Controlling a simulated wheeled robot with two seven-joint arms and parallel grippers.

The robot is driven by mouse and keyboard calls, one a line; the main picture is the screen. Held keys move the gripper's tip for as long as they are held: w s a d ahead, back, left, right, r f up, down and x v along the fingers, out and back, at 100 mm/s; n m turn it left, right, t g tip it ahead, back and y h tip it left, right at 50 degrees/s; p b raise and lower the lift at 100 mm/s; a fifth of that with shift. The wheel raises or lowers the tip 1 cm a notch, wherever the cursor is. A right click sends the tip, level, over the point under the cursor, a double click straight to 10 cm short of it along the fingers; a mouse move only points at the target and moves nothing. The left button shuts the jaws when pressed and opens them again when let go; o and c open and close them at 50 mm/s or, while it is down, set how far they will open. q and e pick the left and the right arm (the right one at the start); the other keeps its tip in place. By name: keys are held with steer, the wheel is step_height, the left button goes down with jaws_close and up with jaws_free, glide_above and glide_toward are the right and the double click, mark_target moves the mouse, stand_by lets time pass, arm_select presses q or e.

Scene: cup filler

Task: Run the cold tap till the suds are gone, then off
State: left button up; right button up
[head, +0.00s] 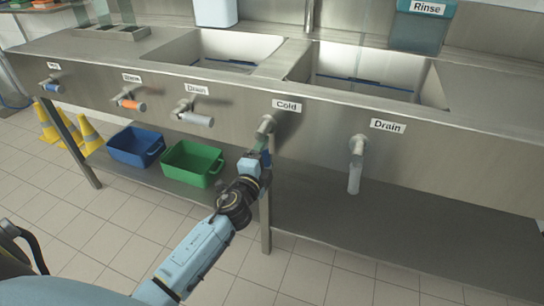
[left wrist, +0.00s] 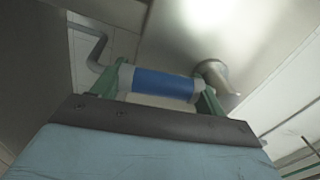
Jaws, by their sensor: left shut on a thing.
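The cold tap (head: 266,126) is on the steel front panel under the label "Cold" (head: 287,105). My left gripper (head: 261,152) is at its lever, just below the valve. In the left wrist view, the blue lever grip (left wrist: 164,85) lies between the green fingers of my left gripper (left wrist: 160,90), which are shut on it. In the head view the lever is mostly hidden by the gripper and seems to hang down. The right sink basin (head: 432,90) shows a dark blue strip inside; I make out no suds or running water. My right gripper is not in view.
To the right is a drain lever (head: 355,176) pointing down. To the left are another drain lever (head: 198,119), an orange lever (head: 132,104) and a blue one (head: 52,87). Green (head: 192,165) and blue (head: 135,147) bins sit on the lower shelf. Yellow cones (head: 90,134) stand at left.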

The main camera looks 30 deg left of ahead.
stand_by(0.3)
arm_select(q)
steer(key=o, duration=1.4)
steer(key=shift+s+d, duration=0.35)
steer(key=shift+s, duration=1.85)
steer(key=shift+s+d, duration=0.3)
steer(key=shift+s, duration=1.95)
steer(key=shift+s+d, duration=0.35)
steer(key=shift+s, duration=1.85)
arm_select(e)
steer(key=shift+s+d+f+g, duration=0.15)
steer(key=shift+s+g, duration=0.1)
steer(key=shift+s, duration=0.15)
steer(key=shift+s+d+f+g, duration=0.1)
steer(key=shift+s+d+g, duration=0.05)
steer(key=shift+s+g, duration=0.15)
